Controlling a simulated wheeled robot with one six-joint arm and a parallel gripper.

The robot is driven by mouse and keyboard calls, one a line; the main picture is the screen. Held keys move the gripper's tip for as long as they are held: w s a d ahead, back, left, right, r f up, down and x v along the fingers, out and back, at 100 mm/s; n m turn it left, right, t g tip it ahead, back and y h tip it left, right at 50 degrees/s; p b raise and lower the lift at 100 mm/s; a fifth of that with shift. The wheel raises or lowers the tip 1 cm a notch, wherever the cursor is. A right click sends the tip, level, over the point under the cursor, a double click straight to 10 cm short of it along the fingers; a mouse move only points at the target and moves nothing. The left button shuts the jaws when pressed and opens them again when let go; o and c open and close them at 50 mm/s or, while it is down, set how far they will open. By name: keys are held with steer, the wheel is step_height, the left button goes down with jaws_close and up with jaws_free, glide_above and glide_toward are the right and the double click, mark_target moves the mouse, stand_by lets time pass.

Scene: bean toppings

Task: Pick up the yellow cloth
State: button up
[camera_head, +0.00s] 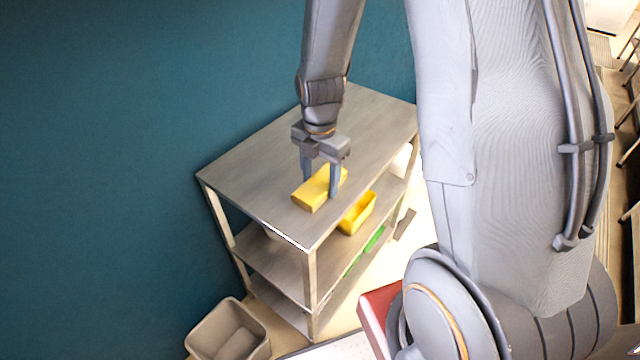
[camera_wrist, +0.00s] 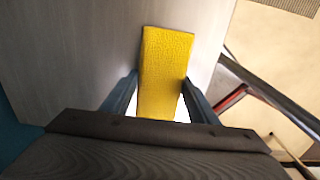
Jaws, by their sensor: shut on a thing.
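The yellow cloth (camera_head: 314,191) is a thick, block-like yellow piece at the top shelf of the grey cart, close to its front edge. My gripper (camera_head: 321,188) comes down from above with one finger on each side of the cloth. In the wrist view the cloth (camera_wrist: 163,65) has a rough, woven texture and lies between the two fingers (camera_wrist: 160,100), which are shut on it. I cannot tell whether the cloth is still touching the shelf top.
The cart's top shelf (camera_head: 265,160) is otherwise bare. A yellow bin (camera_head: 358,213) is on the shelf below, with a green item (camera_head: 375,238) lower down. A beige bin (camera_head: 228,330) stands on the floor at the cart's left. A teal wall (camera_head: 120,120) is behind.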

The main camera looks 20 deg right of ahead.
mark_target(320, 181)
steer(key=shift+r, duration=0.1)
step_height(320, 181, up, 10)
steer(key=b, duration=0.1)
stand_by(0.5)
